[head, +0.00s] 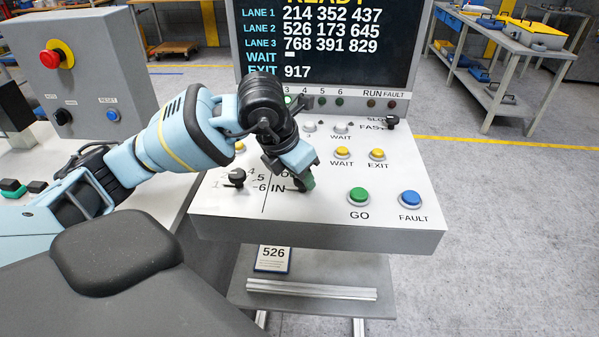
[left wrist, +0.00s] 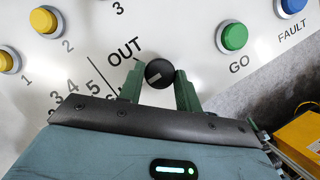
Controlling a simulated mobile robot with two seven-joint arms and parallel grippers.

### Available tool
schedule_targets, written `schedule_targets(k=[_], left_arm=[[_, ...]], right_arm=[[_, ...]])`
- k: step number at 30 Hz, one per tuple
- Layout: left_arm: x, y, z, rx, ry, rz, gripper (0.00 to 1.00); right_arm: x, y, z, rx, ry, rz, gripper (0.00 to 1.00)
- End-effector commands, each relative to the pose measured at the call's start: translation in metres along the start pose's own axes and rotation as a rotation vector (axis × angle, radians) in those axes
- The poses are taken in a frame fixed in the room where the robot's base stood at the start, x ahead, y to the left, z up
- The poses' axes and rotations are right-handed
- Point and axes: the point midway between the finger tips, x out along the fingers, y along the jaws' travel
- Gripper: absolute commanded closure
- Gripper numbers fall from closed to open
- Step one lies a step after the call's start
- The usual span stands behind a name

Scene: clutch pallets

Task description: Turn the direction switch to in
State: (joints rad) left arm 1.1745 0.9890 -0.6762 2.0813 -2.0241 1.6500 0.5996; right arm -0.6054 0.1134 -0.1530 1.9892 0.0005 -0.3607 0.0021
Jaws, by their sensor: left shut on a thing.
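The direction switch is a round black knob (left wrist: 160,70) with a pale mark on its top, seen in the left wrist view. My left gripper (left wrist: 158,78) has its two green fingers on either side of the knob and is shut on it. The pale mark slants toward the lower left. In the head view, my left gripper (head: 303,183) is low over the panel, beside the IN label (head: 278,188), and mostly hides the switch. My right gripper is not in view.
On the panel (head: 400,235), a second black knob (head: 237,178) is left of my gripper. A green GO button (head: 359,196) and a blue FAULT button (head: 410,200) are to the right. Yellow WAIT (head: 342,152) and EXIT (head: 377,154) buttons are behind. A screen (head: 330,45) stands at the back.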

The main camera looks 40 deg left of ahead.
Motion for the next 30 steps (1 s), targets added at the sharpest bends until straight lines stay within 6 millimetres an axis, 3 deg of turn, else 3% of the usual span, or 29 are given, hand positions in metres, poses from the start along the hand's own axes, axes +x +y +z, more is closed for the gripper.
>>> schedule_targets(k=[1, 5, 16, 30], left_arm=[[-0.001, 0.001, 0.001, -0.002, -0.004, 0.001, 0.62], [-0.001, 0.0, 0.001, -0.001, -0.003, 0.001, 0.45], [-0.006, 0.0, 0.001, 0.0, -0.003, 0.0, 0.45], [-0.072, 0.0, 0.001, -0.001, -0.005, 0.001, 0.45]], right_arm=[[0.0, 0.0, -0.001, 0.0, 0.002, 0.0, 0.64], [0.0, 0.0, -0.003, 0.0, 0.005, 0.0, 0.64], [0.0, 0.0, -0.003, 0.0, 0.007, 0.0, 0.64], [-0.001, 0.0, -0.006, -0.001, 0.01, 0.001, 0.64]])
